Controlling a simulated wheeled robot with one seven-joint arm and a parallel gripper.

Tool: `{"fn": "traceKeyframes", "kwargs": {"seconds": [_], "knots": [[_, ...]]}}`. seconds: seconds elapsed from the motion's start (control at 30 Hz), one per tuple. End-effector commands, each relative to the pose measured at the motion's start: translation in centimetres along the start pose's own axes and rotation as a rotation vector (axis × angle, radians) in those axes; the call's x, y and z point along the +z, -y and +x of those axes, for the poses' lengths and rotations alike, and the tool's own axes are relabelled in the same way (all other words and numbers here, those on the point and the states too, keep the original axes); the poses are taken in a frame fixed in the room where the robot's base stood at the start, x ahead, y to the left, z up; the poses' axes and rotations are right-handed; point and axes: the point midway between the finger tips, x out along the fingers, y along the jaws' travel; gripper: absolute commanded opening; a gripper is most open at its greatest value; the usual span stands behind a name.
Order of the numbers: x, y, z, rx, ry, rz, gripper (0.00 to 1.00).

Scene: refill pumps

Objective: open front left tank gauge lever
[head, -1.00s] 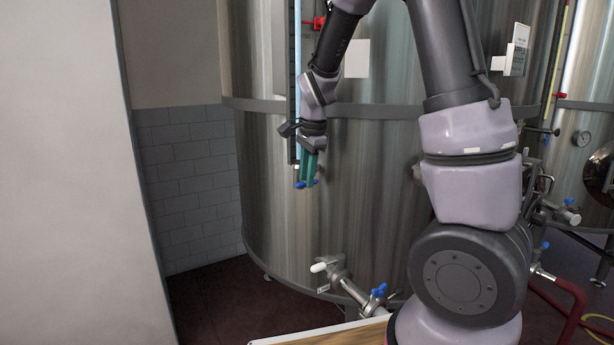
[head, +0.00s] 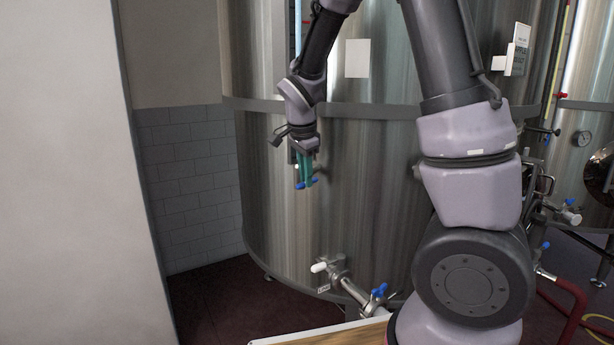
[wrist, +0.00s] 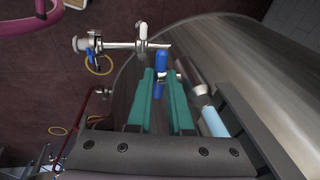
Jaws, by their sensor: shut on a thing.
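The front left tank (head: 370,190) is a large steel cylinder in the head view. Its sight gauge tube (head: 298,40) runs down the tank's left side, partly behind my arm. The blue gauge lever (head: 300,186) is at the tube's bottom, below my fingertips; it also shows in the wrist view (wrist: 161,62). My gripper (head: 306,180) points down there with its teal fingers. In the wrist view, the fingers (wrist: 161,78) stand either side of the blue lever and are shut on it. The exact contact is partly hidden.
A lower outlet valve (head: 345,282) with a blue handle (head: 378,291) sticks out near the tank's base. A white wall (head: 65,170) stands at the left. A wooden surface (head: 325,334) is at the bottom. Another tank (head: 585,75) with red hoses is at the right.

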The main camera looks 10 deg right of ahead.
Motion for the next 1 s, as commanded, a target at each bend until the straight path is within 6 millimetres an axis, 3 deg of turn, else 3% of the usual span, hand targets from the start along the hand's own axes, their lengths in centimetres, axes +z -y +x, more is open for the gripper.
{"fn": "traceKeyframes", "kwargs": {"seconds": [1.0], "knots": [[2.3,-0.2,1.4,-0.001,-0.944,-0.194,0.0]]}}
